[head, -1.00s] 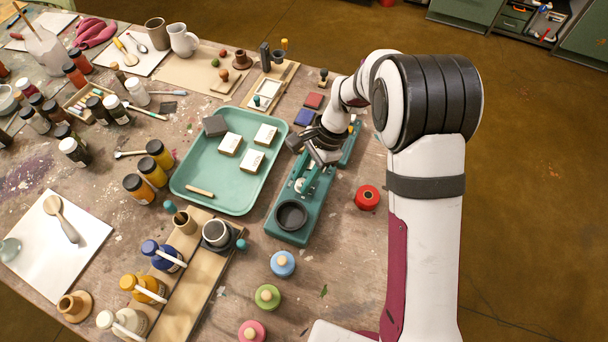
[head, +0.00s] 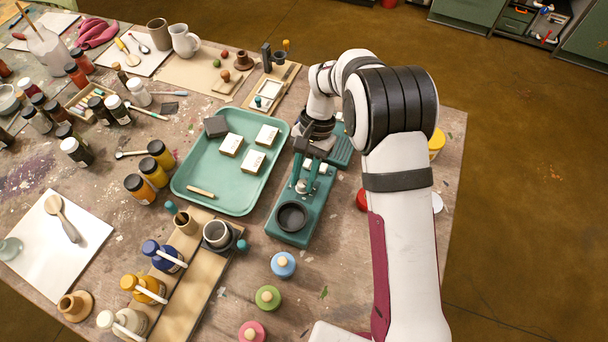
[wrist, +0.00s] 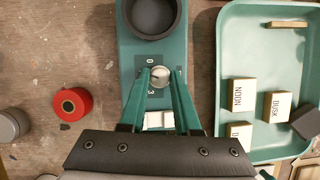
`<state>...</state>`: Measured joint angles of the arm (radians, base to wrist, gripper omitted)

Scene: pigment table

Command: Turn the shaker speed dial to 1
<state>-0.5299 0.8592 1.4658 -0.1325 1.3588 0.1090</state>
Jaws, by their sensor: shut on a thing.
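The shaker is a long teal base (head: 287,234) with a dark round cup (head: 291,216) at its near end; it also shows in the wrist view (wrist: 128,50). Its silver speed dial (wrist: 160,76) sits just beyond the cup, with the marks 0 and 3 readable beside it; other marks are hidden by my fingers. My gripper (wrist: 160,74) is over the base with its teal fingers closed on both sides of the dial. I cannot read clearly where the dial's pointer stands. White blocks or keys (wrist: 158,120) on the base lie between my fingers.
A teal tray (head: 236,208) with several labelled white blocks and a grey block stands left of the shaker. A red round pot (wrist: 72,104) is at its other side. Blue, green and pink knobbed pots stand near the table's front, with bare table between.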

